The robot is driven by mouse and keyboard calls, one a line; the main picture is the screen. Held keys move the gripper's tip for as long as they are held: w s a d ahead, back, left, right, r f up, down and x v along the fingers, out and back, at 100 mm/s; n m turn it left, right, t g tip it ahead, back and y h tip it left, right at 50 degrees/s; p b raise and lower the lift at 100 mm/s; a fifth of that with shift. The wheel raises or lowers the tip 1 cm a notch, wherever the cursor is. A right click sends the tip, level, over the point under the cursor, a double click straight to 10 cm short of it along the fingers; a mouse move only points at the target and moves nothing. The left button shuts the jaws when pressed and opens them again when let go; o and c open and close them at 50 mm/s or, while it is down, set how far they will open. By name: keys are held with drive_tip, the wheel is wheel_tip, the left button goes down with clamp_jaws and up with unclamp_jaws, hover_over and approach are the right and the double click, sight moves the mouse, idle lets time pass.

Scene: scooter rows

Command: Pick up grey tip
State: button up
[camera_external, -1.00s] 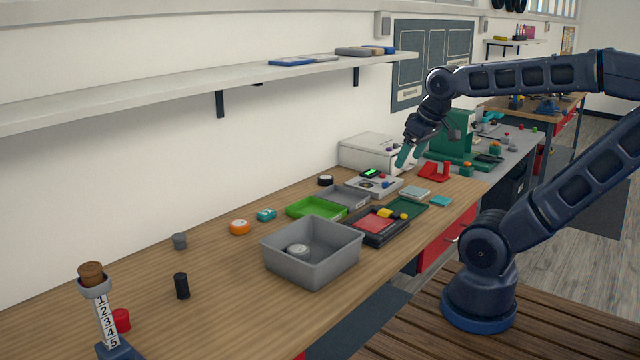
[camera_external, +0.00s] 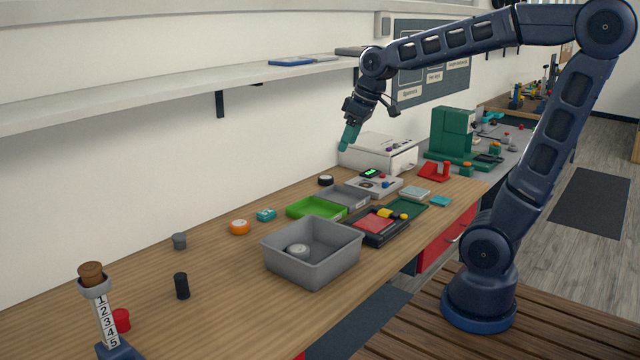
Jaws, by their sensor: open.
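A small grey piece (camera_external: 179,240), shaped like a short cap, stands on the wooden workbench (camera_external: 225,280) towards the back left; it looks most like the grey tip. A round light grey piece (camera_external: 298,251) lies inside the grey bin (camera_external: 312,268). My gripper (camera_external: 348,140), with teal fingers, hangs above the back of the bench in front of the white wall, to the right of the small grey piece and well away from it. It is open, and nothing shows between its fingers.
A black cylinder (camera_external: 181,286), an orange round piece (camera_external: 240,227) and a numbered post (camera_external: 104,315) stand around the left half. Green (camera_external: 312,208) and grey (camera_external: 343,197) trays and a white box (camera_external: 378,153) lie right. A shelf (camera_external: 200,88) overhangs the back. Bare wood surrounds the grey piece.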

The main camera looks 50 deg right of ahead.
drive_tip(key=w+a+f+n+g+y, duration=0.1)
drive_tip(key=w+a+f+n, duration=0.15)
drive_tip(key=w+a, duration=0.5)
drive_tip(key=w+a+f+n+g+y, duration=0.1)
drive_tip(key=w+a+f+n, duration=0.3)
drive_tip(key=w, duration=0.6)
drive_tip(key=w+a+f+n+g, duration=0.2)
drive_tip(key=w+a+f+n, duration=0.1)
drive_tip(key=w+a+f, duration=1.25)
drive_tip(key=h, duration=0.5)
approach(179, 235)
drive_tip(key=shift+s, duration=0.15)
wheel_tip(179, 235, down, 4)
drive_tip(key=shift+s+d+f, duration=0.1)
drive_tip(key=shift+s+d, duration=0.05)
drive_tip(key=shift+d+f, duration=0.2)
drive_tip(key=shift+f, duration=2.75)
drive_tip(key=c, duration=1.1)
